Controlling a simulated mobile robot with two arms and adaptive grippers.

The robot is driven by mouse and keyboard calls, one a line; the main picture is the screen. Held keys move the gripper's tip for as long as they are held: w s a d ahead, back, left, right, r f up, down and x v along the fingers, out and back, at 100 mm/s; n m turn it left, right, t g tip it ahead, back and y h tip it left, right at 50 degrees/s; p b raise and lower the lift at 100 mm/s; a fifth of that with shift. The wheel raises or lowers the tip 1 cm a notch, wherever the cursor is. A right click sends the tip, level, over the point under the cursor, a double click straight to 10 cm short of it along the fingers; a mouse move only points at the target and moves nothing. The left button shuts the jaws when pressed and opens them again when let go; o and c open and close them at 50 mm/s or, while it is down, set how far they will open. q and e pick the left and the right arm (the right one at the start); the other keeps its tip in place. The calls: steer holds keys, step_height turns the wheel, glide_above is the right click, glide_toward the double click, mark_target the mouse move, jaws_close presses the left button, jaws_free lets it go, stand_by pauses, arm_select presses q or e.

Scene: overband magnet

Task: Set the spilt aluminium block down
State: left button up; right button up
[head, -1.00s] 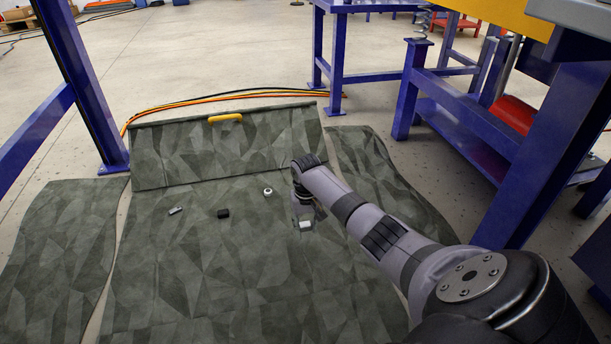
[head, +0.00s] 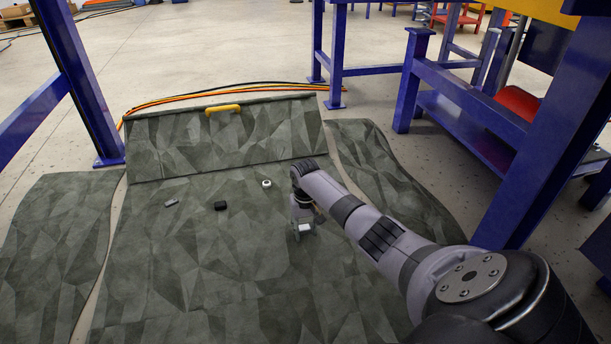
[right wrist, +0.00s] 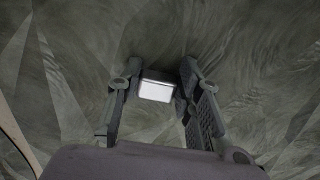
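The aluminium block (head: 305,228) is a small pale, silvery box over the dark green-grey patterned mat (head: 230,285). In the right wrist view the block (right wrist: 157,88) sits between the two fingers of my right gripper (right wrist: 158,82), with a finger close against each side. My right gripper (head: 303,222) appears shut on it and points down at the mat. The block is very low; I cannot tell whether its underside touches the mat. My left gripper is out of view.
On the mat lie a small grey piece (head: 171,203), a black block (head: 221,206) and a white ring-like piece (head: 266,183). A raised flap with a yellow handle (head: 223,109) stands behind. Blue frame posts (head: 75,90) flank the mat. Its front is clear.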

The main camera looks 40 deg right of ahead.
steer(key=o, duration=0.4)
steer(key=shift+r, duration=0.1)
steer(key=shift+r, duration=0.15)
step_height(320, 180, up, 12)
steer(key=p, duration=0.9)
